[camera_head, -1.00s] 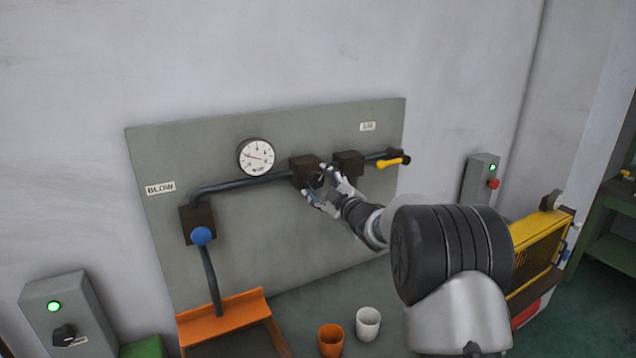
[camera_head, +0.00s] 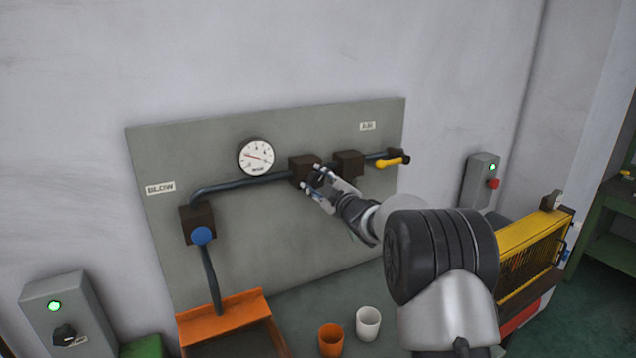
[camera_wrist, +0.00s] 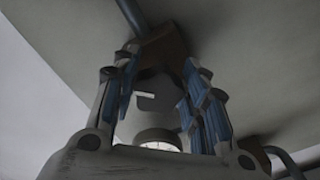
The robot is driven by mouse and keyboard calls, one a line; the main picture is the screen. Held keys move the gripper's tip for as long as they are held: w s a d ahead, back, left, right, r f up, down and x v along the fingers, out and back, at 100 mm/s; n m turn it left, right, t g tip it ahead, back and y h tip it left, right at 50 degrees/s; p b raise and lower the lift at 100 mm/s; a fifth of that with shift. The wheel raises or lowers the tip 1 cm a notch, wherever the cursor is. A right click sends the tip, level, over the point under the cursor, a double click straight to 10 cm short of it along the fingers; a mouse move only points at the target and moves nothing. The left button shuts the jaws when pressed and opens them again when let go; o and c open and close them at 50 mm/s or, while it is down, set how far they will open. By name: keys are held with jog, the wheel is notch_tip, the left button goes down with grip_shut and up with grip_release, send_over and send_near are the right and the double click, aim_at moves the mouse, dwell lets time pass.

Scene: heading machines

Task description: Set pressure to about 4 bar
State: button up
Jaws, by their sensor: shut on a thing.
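The round white pressure gauge (camera_head: 257,157) hangs on the grey wall panel. Its thin reddish needle points to the left and slightly up; the numbers are too small to read. Right of it, on the same pipe, sits a brown regulator block (camera_head: 304,168) with a dark knob on its front. My gripper (camera_head: 319,181) is at this block, its fingers on either side of the knob and shut on it; the fingers partly hide it. In the wrist view, the dark grey knob (camera_wrist: 157,92) shows between the blue-padded fingers, with the brown block behind.
A second brown block (camera_head: 349,163) and a yellow lever (camera_head: 392,161) are right of my gripper. A blue valve knob (camera_head: 202,235) is at the left. Orange (camera_head: 331,340) and white (camera_head: 368,323) cups stand below. The panel below the pipe is bare.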

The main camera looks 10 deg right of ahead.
jog(key=c, duration=0.3)
jog(key=shift+c, duration=0.2)
jog(key=shift+m, duration=0.4)
jog(key=m+p, duration=0.2)
jog(key=shift+a+m, duration=0.1)
jog(key=shift+m, duration=0.3)
jog(key=m+p, duration=0.2)
jog(key=m, duration=0.2)
jog(key=shift+s+a+m, duration=0.1)
jog(key=shift+a+m, duration=0.05)
jog(key=shift+m, duration=0.15)
jog(key=m+p, duration=0.2)
jog(key=m, duration=0.2)
jog(key=shift+a+m, duration=0.1)
jog(key=shift+m, duration=0.2)
jog(key=shift+s+a+f+m+p, duration=0.1)
jog(key=shift+m+p, duration=0.45)
jog(key=shift+m, duration=0.6)
jog(key=shift+a+m+p, duration=0.1)
jog(key=shift+m+p, duration=0.45)
jog(key=shift+m, duration=0.6)
